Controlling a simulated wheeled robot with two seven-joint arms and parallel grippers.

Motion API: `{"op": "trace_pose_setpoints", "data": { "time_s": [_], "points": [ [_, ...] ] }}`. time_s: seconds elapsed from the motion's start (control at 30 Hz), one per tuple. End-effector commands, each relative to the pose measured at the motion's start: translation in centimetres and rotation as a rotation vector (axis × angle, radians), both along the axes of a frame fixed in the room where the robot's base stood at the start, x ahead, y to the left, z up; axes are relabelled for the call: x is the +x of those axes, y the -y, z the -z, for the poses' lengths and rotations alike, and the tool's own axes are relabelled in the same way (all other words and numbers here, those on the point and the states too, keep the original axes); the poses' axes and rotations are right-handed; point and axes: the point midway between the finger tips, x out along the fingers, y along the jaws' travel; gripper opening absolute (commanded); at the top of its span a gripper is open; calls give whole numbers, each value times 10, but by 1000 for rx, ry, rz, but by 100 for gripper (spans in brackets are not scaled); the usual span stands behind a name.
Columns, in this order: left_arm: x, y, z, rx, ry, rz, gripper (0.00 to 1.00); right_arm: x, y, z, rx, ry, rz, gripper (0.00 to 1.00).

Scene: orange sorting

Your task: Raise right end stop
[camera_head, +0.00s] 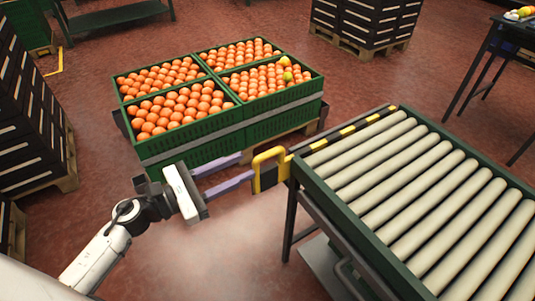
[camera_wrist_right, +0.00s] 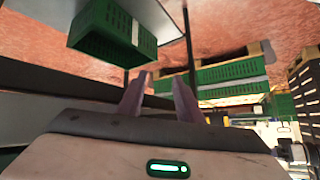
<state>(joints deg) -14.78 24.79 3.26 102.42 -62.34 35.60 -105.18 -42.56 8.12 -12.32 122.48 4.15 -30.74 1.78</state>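The end stop (camera_head: 348,131) is a dark bar with yellow marks along the far-left edge of the roller conveyor (camera_head: 400,180). A yellow looped handle (camera_head: 268,154) with a black plate sits at its near end. My left gripper (camera_head: 248,166) comes in from the left with its two purple fingers apart. Its fingertips are at the left side of the handle; I cannot tell if they touch it. My right gripper (camera_wrist_right: 161,80) shows in the right wrist view with its fingers apart and nothing seen between them. It is not in the head view.
Green crates of oranges (camera_head: 235,128) stand on a pallet behind my left gripper. Black crate stacks stand at the left (camera_head: 30,120) and back (camera_head: 368,22). In the right wrist view, a green crate (camera_wrist_right: 110,32) shows at upper left. Bare red floor lies left of the conveyor.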

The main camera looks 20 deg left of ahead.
Motion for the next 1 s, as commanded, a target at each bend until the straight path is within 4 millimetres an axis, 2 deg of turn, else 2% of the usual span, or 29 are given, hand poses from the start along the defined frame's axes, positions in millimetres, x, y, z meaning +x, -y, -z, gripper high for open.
{"op": "trace_pose_setpoints", "data": {
  "time_s": [0.2,0.4,0.8,0.87,1.0],
  "points": [
    [35,26,-3,-5,2,-1,33,-1,0,-2,-5,-1,-3,32],
    [56,43,-1,-5,-1,-2,33,-1,1,-1,-8,-1,-4,32],
    [63,50,0,-6,-3,-2,33,1,1,-1,-10,1,-4,32],
    [63,49,0,-6,-3,-2,26,1,1,-1,-10,1,-4,32],
    [63,49,0,-6,-3,-2,2,1,1,-1,-10,1,-4,32]
  ]
}}
